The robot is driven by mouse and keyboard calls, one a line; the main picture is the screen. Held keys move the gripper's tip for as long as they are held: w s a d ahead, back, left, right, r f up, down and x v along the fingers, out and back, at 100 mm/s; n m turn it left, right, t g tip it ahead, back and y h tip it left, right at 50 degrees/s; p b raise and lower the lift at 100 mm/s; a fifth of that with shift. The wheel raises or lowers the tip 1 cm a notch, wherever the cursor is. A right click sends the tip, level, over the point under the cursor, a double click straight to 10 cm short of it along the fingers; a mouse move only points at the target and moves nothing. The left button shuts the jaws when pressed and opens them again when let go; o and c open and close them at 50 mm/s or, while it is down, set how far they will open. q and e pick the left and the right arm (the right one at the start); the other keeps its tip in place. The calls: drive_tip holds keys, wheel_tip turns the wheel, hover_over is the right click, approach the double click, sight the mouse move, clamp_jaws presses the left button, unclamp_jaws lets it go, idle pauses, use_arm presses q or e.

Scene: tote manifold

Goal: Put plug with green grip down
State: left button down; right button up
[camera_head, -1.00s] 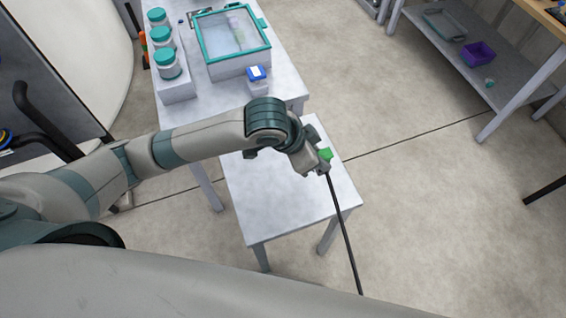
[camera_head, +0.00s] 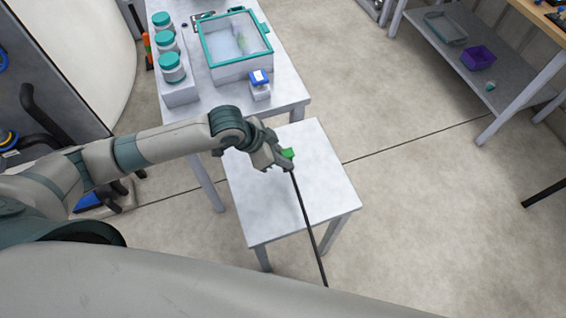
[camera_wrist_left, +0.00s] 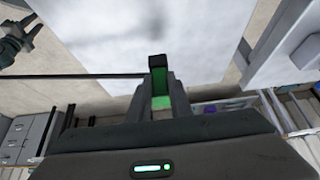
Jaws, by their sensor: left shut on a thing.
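The plug with green grip (camera_head: 288,154) is held in my left gripper (camera_head: 284,163), above the far part of the small grey table (camera_head: 310,208). A dark cable runs from the plug toward the lower right, across the table and past its front edge. In the left wrist view the fingers are shut on the plug's green grip (camera_wrist_left: 159,80), with a dark end facing the camera and the cable (camera_wrist_left: 75,76) leading off to the left. The gap between plug and tabletop is hard to judge.
A larger table (camera_head: 290,92) behind carries a teal-rimmed clear box (camera_head: 238,67), several teal-lidded jars (camera_head: 171,68) and a blue-topped container (camera_head: 260,84). The small table's top is otherwise clear. A shelf with a purple bin (camera_head: 478,57) stands at the right.

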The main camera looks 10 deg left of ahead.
use_arm(q)
wheel_tip(320, 180, down, 3)
drive_tip(key=shift+r+p, duration=0.1)
drive_tip(key=shift+p, duration=0.4)
drive_tip(key=shift+f, duration=0.6)
drive_tip(key=shift+f, duration=0.1)
drive_tip(key=c, duration=1.6)
unclamp_jaws()
drive_tip(key=shift+b+v, duration=0.8)
drive_tip(key=shift+v, duration=5.3)
